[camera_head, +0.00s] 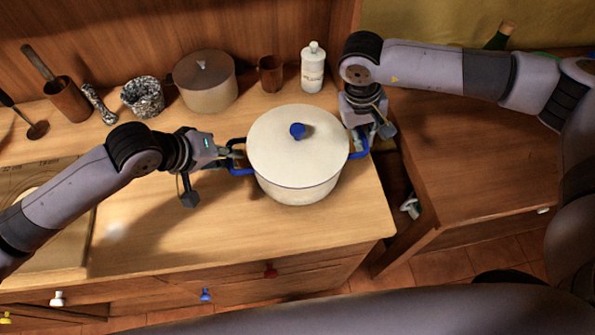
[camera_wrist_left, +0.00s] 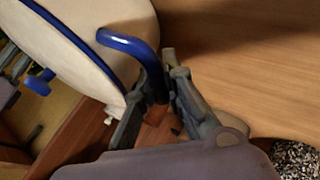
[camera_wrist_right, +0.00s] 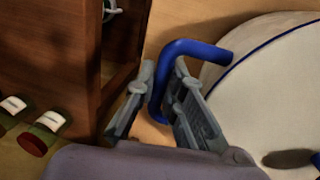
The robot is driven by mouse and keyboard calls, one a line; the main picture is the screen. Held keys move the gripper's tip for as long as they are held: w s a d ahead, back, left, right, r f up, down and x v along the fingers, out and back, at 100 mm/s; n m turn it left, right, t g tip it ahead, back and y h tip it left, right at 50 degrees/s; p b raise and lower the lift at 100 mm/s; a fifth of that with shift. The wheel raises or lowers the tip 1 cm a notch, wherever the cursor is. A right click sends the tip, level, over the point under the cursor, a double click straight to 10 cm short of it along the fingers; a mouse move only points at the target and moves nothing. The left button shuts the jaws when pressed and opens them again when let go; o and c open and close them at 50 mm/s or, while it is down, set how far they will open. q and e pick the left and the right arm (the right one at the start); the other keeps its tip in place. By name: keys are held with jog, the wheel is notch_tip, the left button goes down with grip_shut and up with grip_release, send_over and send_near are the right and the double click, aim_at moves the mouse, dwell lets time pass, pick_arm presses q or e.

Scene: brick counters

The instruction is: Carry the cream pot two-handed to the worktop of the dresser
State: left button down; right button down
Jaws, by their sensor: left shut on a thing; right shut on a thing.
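The cream pot (camera_head: 295,165) has a lid with a blue knob and two blue side handles. It is upright over the right part of the wooden worktop (camera_head: 240,235); I cannot tell whether its base touches the wood. My left gripper (camera_head: 232,158) is shut on the pot's left handle, and the handle shows between its fingers in the left wrist view (camera_wrist_left: 150,85). My right gripper (camera_head: 365,140) is shut on the right handle, which shows between its fingers in the right wrist view (camera_wrist_right: 160,88). The pot's far underside is hidden.
A grey-brown lidded pot (camera_head: 208,88), a brown mug (camera_head: 271,73), a white bottle (camera_head: 313,68), a speckled pot (camera_head: 143,97) and a brown utensil holder (camera_head: 68,99) stand along the back. A lower wooden cabinet (camera_head: 465,160) is at right, across a gap.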

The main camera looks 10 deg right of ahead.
pick_arm(q)
jog(key=shift+w+f+b, duration=0.1)
jog(key=shift+f+b, duration=0.3)
jog(key=shift+f, duration=0.2)
pick_arm(e)
jog(key=shift+w+d+f, duration=0.1)
jog(key=shift+f, duration=0.5)
pick_arm(q)
jog(key=c, duration=1.7)
grip_release()
jog(key=shift+r, duration=0.1)
pick_arm(e)
jog(key=c, duration=1.7)
grip_release()
jog(key=shift+r, duration=0.1)
jog(key=shift+r, duration=0.1)
pick_arm(q)
jog(key=v, duration=0.8)
pick_arm(e)
jog(key=a+r, duration=0.1)
jog(key=r, duration=0.6)
jog(key=a+r, duration=0.1)
jog(key=r, duration=0.3)
jog(key=shift+a+r, duration=0.3)
